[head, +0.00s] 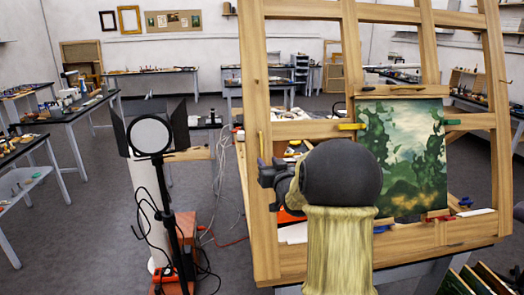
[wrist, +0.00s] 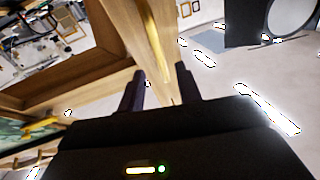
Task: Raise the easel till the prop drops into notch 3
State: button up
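The easel (head: 350,30) is a large wooden frame of posts and crossbars, leaning back. It holds a green landscape painting (head: 402,155). My gripper (head: 265,172) is at the left post, below the handle. In the wrist view its two dark fingers (wrist: 160,88) stand apart, with the post's wood between or just beyond them; contact is unclear. My arm hides part of the lower easel. I cannot make out the prop or notches.
A round studio lamp (head: 151,135) on a black stand is left of the easel, with loose cables (head: 215,180) on the floor between. Workbenches (head: 72,115) line the left side. A rack of panels (head: 470,285) is at lower right. Grey floor is open at the left.

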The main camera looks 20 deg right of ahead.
aim_at(263, 155)
jog(key=w, duration=0.1)
jog(key=w+p, duration=0.1)
jog(key=w, duration=0.1)
jog(key=w+p, duration=0.1)
jog(key=w, duration=0.1)
jog(key=shift+w+d+r, duration=0.15)
jog(key=shift+d, duration=0.1)
jog(key=shift+w+p, duration=0.3)
jog(key=shift+w, duration=0.4)
grip_shut()
